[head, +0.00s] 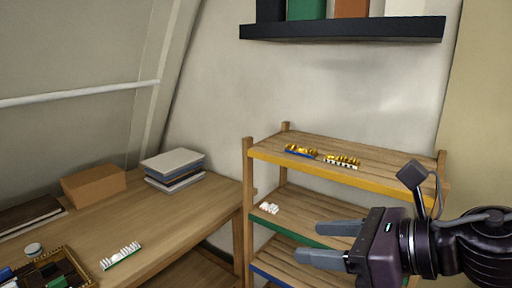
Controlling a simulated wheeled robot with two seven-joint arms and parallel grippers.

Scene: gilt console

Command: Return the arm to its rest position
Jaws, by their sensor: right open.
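My right gripper (322,243) comes in from the right in the head view. Its two grey fingers point left and are apart, with nothing between them. It is in front of the wooden shelf rack (380,181), over its middle and lower shelves as seen here, and hides part of them. I cannot tell how far it is from the shelves. My left gripper is not in view.
Small yellow pieces on a blue base (301,152) and on a white base (341,161) lie on the top shelf. A white piece (269,208) lies on the middle shelf. The desk (165,225) holds a box (94,186), books (174,163) and a tray (80,268).

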